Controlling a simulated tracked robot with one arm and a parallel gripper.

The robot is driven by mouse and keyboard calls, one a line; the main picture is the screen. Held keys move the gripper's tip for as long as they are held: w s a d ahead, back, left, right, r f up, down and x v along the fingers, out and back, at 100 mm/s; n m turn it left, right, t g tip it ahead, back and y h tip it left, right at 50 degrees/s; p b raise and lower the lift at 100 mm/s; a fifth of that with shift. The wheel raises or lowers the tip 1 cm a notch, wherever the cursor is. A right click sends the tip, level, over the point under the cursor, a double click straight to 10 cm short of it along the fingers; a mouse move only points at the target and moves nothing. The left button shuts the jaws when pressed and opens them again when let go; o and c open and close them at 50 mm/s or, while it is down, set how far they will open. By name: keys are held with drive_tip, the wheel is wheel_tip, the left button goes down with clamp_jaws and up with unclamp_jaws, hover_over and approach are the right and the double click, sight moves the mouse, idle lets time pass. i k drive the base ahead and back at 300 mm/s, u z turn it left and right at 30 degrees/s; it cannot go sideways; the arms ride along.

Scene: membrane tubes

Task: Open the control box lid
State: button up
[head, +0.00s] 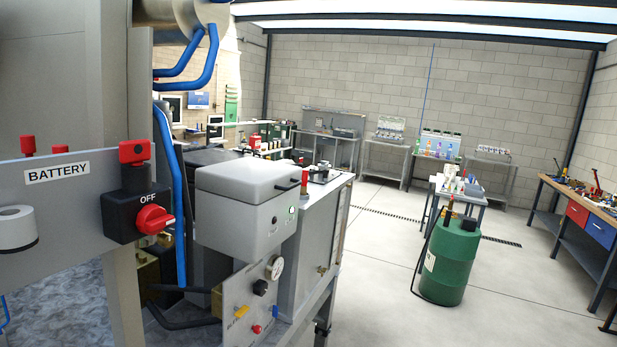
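The control box (235,236) is a light grey box left of the picture's middle. Its pale lid (245,178) lies shut on top, with a small dark handle (287,186) at its right edge. My gripper does not show in this view.
A battery panel (62,205) with a red OFF switch (154,218) stands close at the left. Blue hoses (170,150) hang beside it. A gauge panel (252,305) sits below the box. A green drum (450,262) stands on open floor at the right.

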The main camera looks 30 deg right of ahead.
sight(251, 180)
drive_tip(key=z, duration=0.65)
drive_tip(key=i, duration=1.35)
drive_tip(key=z, duration=0.8)
drive_tip(key=k, duration=0.9)
drive_tip(key=z, duration=0.15)
drive_tip(key=i, duration=0.9)
drive_tip(key=u, duration=0.05)
